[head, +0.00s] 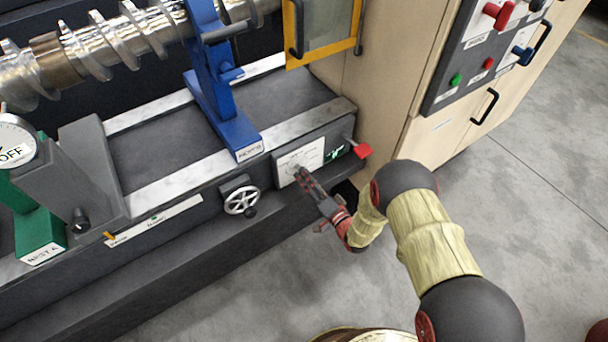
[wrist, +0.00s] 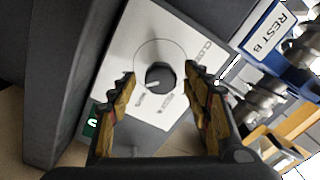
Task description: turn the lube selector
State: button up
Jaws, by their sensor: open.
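The lube selector is a small dark round knob (wrist: 160,77) with a pale pointer mark, on a white plate (wrist: 125,62) with a printed circle and small labels; one reads like "CLOSED". In the wrist view the pointer aims toward the lower left. The plate also shows in the head view (head: 313,153) on the machine's front face, but my gripper mostly hides the knob there. My gripper (head: 300,170) is open in front of the plate. In the wrist view its fingertips (wrist: 160,72) stand on either side of the knob, with visible gaps; contact is not seen.
A silver handwheel (head: 241,200) sits left of the plate, and a red-handled lever (head: 361,150) sits right of it. A blue rest (head: 228,110) stands above on the bed. A control cabinet (head: 440,135) rises at right; floor in front is clear.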

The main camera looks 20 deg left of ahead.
jog(key=v, duration=0.9)
jog(key=shift+s+d, duration=0.15)
jog(key=shift+d, duration=0.1)
